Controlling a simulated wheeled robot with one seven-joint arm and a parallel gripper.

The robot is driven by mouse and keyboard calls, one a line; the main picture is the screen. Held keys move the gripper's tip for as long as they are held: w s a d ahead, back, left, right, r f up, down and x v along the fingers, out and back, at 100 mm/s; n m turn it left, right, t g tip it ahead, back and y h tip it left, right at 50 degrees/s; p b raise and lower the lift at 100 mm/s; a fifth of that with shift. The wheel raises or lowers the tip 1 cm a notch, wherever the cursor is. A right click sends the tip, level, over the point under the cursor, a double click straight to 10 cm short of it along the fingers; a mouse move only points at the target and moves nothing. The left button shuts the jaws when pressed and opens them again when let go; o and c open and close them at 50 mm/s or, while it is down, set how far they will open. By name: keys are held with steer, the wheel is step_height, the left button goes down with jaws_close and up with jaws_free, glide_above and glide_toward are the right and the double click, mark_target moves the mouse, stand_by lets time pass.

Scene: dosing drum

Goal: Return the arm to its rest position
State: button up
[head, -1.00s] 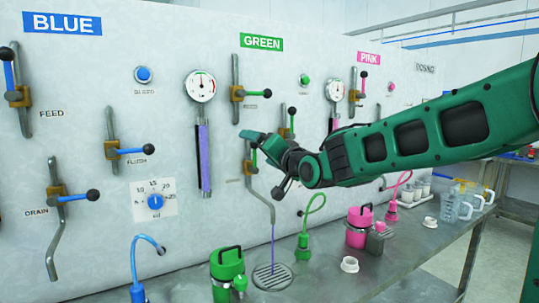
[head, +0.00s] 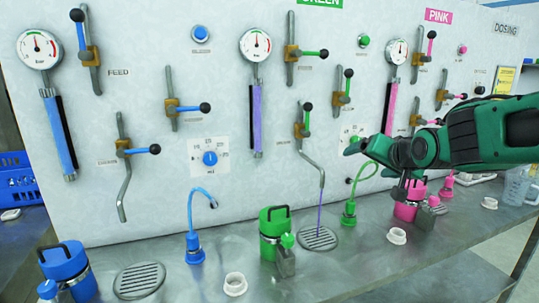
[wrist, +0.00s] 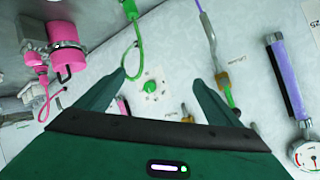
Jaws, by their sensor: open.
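My gripper (head: 358,148) is on the right of the head view, in front of the panel near the green dial (head: 349,136). In the wrist view (wrist: 160,84) its two green fingers are spread, with nothing between them. My arm reaches in from the right edge. On the green line, the lower valve lever (head: 307,122) stands upright, clear of my gripper. A thin purple stream (head: 320,212) falls from its spout (head: 314,163) into the round floor grate (head: 318,239). The green line's sight tube (head: 256,120) shows purple.
A green-lidded canister (head: 273,235) and a pink canister (head: 407,207) stand on the metal bench (head: 345,268). A curved green hose (head: 363,180) rises close below my gripper. A white ring (head: 397,236) lies on the bench. A blue canister (head: 65,268) stands at left.

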steer(key=s+d+f+g+h, duration=0.1)
steer(key=s+d+f+g, duration=0.2)
steer(key=s+d+f, duration=0.4)
steer(key=s+d+f+g+h, duration=0.1)
steer(key=s+d+f+g, duration=0.3)
steer(key=s, duration=0.5)
steer(key=s+f+g, duration=0.3)
steer(key=s, duration=0.8)
steer(key=s+d+f+m+g+y, duration=0.1)
steer(key=s+f+g, duration=0.1)
steer(key=s, duration=0.8)
steer(key=shift+s+d+f+g, duration=0.25)
steer(key=shift+s+f+g, duration=0.15)
steer(key=shift+f, duration=0.2)
steer(key=shift+w+f, duration=0.25)
steer(key=shift+w, duration=0.4)
